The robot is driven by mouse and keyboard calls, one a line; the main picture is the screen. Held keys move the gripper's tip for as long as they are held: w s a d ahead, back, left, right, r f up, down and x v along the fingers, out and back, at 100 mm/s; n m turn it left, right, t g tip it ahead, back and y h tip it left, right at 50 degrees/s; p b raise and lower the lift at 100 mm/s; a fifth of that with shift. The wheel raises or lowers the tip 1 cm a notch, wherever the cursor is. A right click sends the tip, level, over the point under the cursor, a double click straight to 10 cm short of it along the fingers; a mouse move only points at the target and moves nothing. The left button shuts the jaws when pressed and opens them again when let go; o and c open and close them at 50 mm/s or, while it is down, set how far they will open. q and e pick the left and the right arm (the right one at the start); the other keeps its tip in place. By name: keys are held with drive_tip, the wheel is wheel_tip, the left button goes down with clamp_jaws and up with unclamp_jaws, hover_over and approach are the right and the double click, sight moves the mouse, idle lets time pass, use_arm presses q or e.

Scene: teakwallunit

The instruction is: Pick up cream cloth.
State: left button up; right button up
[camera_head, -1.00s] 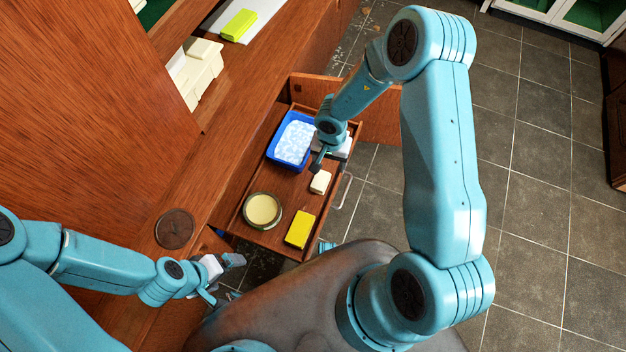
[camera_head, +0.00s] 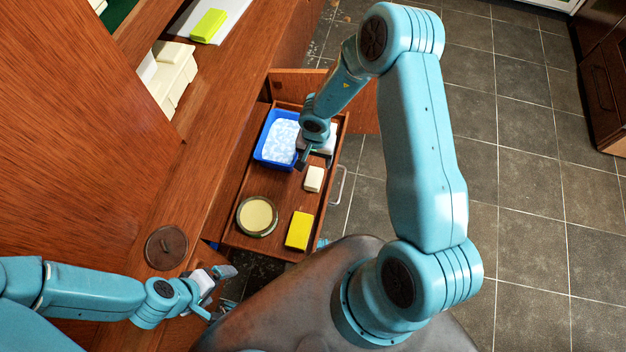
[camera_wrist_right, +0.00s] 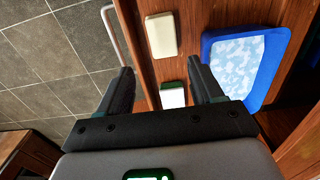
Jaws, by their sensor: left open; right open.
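A small cream folded block (camera_head: 314,179), which looks like the cream cloth, lies flat in the open drawer (camera_head: 288,187). It also shows in the right wrist view (camera_wrist_right: 161,35), beyond the fingertips. My right gripper (camera_head: 316,160) is open and empty above the drawer, just behind the cream block and apart from it. In the right wrist view, a white item with a dark green edge (camera_wrist_right: 172,95) lies below, between the open fingers (camera_wrist_right: 160,72). My left gripper (camera_head: 226,280) is open and empty near the counter's front edge, away from the drawer.
The drawer also holds a blue tray (camera_head: 259,153) with a patterned light-blue filling, a round cream-filled bowl (camera_head: 257,216) and a yellow block (camera_head: 299,230). A metal handle (camera_head: 339,185) is on its right side. A brown disc (camera_head: 166,248) lies on the counter. Tiled floor is clear at right.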

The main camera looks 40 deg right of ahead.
sight(314, 177)
wheel_tip(314, 177, down, 8)
drive_tip(key=b, duration=0.3)
drive_tip(key=shift+r, duration=0.15)
drive_tip(key=f+b, duration=0.1)
drive_tip(key=f, duration=0.1)
drive_tip(key=f+b, duration=0.2)
drive_tip(key=f, duration=0.1)
drive_tip(key=shift+w+a+f, duration=0.1)
drive_tip(key=shift+w+f, duration=0.1)
drive_tip(key=shift+r, duration=0.15)
drive_tip(key=shift+c, duration=0.3)
drive_tip(key=c, duration=0.7)
